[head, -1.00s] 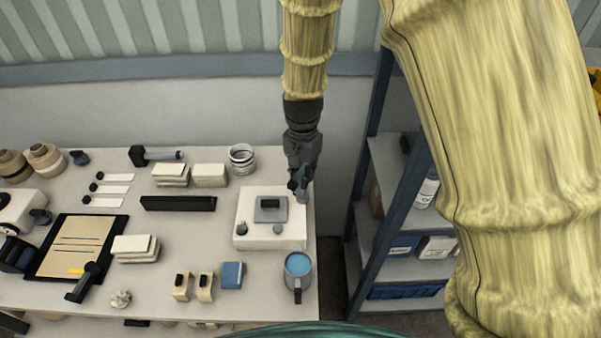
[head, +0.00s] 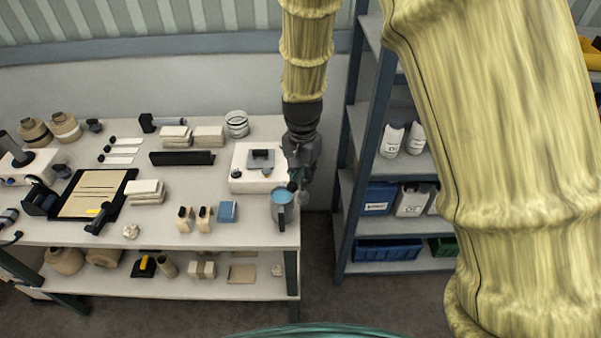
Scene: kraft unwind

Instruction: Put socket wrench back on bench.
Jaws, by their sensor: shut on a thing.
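My gripper (head: 298,179) hangs at the right end of the white-topped bench (head: 165,229), fingers pointing down. It is shut on a small grey piece (head: 304,198) that shows just below the fingers. This appears to be the socket wrench, mostly hidden by the gripper and too small to make out fully.
A white box-like scale (head: 241,180) stands behind the mug. A blue block (head: 228,212) and two tan holders lie left of it. A clipboard (head: 92,193) lies farther left. A blue-framed shelf rack (head: 350,222) stands right, across a floor gap.

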